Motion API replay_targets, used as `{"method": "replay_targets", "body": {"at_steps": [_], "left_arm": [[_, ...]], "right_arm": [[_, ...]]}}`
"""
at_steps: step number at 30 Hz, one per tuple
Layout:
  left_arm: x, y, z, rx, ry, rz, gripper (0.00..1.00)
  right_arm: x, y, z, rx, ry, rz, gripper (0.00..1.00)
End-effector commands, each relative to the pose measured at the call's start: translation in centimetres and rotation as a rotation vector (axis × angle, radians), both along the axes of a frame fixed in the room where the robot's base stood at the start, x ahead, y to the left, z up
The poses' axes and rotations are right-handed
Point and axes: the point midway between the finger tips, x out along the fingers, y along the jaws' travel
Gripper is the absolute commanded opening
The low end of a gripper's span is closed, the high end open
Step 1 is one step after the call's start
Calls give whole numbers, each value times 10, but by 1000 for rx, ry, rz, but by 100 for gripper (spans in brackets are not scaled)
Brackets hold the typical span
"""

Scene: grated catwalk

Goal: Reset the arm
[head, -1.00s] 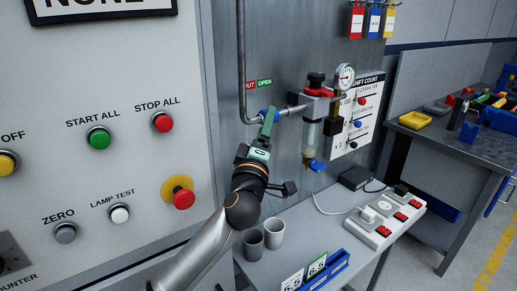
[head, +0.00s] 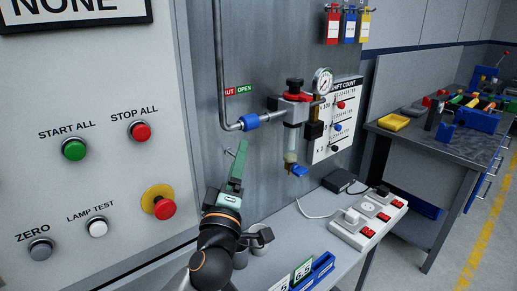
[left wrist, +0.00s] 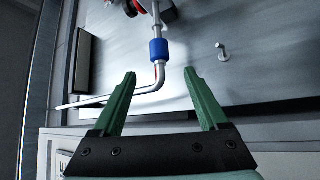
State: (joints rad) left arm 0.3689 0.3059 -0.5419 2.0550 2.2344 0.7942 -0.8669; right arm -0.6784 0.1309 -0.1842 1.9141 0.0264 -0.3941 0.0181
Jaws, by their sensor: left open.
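My left gripper (head: 238,150) is in front of the grey panel, below the pipe, with its green fingers pointing up. In the left wrist view (left wrist: 158,97) the two green fingers are spread apart with nothing between them. A blue collar (head: 250,122) sits on the bent grey pipe (head: 221,60) above the gripper. The collar also shows in the left wrist view (left wrist: 158,49), beyond the fingertips and apart from them. My right gripper is not in view.
A control panel with push buttons (head: 74,149) stands at the left. A filter unit with a gauge (head: 323,80) is right of the pipe. Below are a shelf with cups (head: 268,251), a power strip (head: 369,219) and blue card holders (head: 312,273). A workbench (head: 430,140) stands at the right.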

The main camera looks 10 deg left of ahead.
Motion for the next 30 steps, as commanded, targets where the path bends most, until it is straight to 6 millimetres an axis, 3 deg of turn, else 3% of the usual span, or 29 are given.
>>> {"method": "replay_targets", "body": {"at_steps": [8,14,20,26,30], "left_arm": [[-14,3,-20,85,-65,19,77],[-42,-12,-70,311,-106,-17,77],[-75,-37,-155,592,-5,-132,77],[-125,-48,-273,877,246,-293,77],[-177,-36,-358,1053,486,-403,77]], "right_arm": [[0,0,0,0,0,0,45],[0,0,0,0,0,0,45],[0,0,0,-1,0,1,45],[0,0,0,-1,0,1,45],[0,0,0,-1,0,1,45]]}}
